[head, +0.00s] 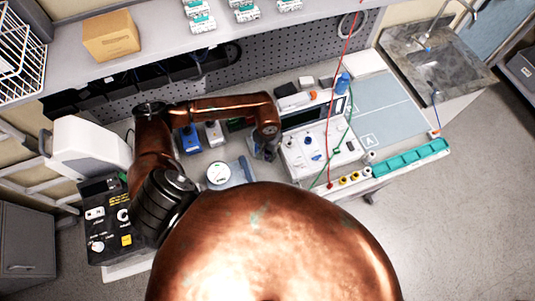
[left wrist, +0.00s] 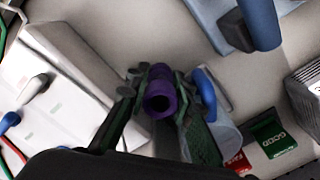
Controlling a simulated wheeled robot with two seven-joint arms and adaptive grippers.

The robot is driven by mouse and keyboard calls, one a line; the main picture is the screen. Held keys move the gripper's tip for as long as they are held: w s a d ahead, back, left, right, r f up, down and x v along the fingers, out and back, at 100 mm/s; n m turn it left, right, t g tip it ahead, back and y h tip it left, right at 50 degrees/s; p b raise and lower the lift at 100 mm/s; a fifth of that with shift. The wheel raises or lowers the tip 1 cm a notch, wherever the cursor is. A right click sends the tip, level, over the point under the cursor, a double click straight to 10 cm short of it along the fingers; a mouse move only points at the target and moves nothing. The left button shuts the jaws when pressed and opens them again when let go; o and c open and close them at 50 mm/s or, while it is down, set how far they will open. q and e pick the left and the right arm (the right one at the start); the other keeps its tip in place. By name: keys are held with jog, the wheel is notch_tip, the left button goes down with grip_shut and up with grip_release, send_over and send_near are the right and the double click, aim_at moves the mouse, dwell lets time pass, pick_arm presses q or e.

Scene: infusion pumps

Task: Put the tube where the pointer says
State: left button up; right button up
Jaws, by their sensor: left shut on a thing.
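My left gripper (head: 265,150) is over the bench, close to the left side of a white instrument (head: 322,150) with knobs. In the left wrist view its two dark green fingers (left wrist: 160,105) are closed on a purple tube (left wrist: 160,92), seen end-on with a dark round opening. The tube's lower part is hidden by the fingers. In the head view the tube is too small to make out. I cannot make out a pointer for certain in either view. My right gripper is not in view.
A blue-grey mat (head: 385,110) marked "A" lies right of the instrument, with a teal tray (head: 410,158) in front. Red and green cables cross the instrument. A blue bottle (head: 342,83) stands behind it. In the left wrist view, a green "GOOD" label (left wrist: 272,138) shows lower right.

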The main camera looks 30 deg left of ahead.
pick_arm(q)
jog(key=shift+f, duration=0.45)
jog(key=shift+f, duration=0.15)
jog(key=o, duration=0.7)
